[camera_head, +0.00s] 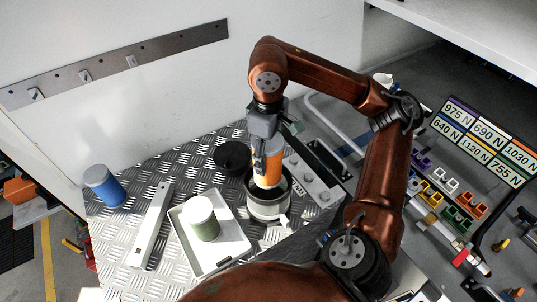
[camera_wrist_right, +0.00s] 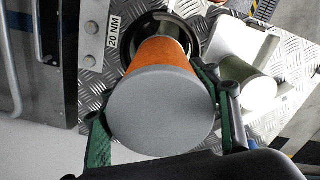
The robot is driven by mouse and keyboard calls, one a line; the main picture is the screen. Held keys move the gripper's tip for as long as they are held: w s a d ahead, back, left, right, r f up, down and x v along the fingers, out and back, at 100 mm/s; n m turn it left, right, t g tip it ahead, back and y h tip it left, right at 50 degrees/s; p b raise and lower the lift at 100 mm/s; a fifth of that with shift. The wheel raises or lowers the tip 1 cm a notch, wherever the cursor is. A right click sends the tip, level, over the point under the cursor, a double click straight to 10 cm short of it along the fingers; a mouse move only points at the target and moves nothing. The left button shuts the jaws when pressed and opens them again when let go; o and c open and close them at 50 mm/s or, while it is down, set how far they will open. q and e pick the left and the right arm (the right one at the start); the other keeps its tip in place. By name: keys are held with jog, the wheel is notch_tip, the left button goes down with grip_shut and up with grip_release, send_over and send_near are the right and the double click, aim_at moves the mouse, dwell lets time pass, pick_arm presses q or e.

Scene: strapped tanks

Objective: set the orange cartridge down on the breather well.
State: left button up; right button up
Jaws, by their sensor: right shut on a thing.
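The orange cartridge (camera_head: 267,167) is upright in my right gripper (camera_head: 268,146), which is shut on it. In the right wrist view its grey round end (camera_wrist_right: 163,111) faces the camera, with the orange side behind it and a green-padded finger on either side. The breather well (camera_head: 268,210) is a round grey housing with a dark open mouth. The cartridge's pale lower end overlaps that mouth; I cannot tell whether it touches or how deep it is. In the right wrist view the well's dark rim (camera_wrist_right: 188,32) shows behind the cartridge. My left gripper is not in view.
A white tray (camera_head: 236,247) holding a green-and-white cartridge (camera_head: 202,218) stands left of the well. A black round cap (camera_head: 232,157) lies behind it. A blue canister (camera_head: 104,186) and a long grey bar (camera_head: 152,226) are farther left. A bolted plate (camera_head: 318,187) is close right.

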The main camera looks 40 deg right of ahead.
jog(key=shift+f+b, duration=5)
jog(key=shift+f, duration=0.75)
jog(key=o, duration=1.4)
jog(key=shift+o, duration=0.2)
jog(key=shift+r, duration=0.1)
jog(key=shift+r, duration=5.95)
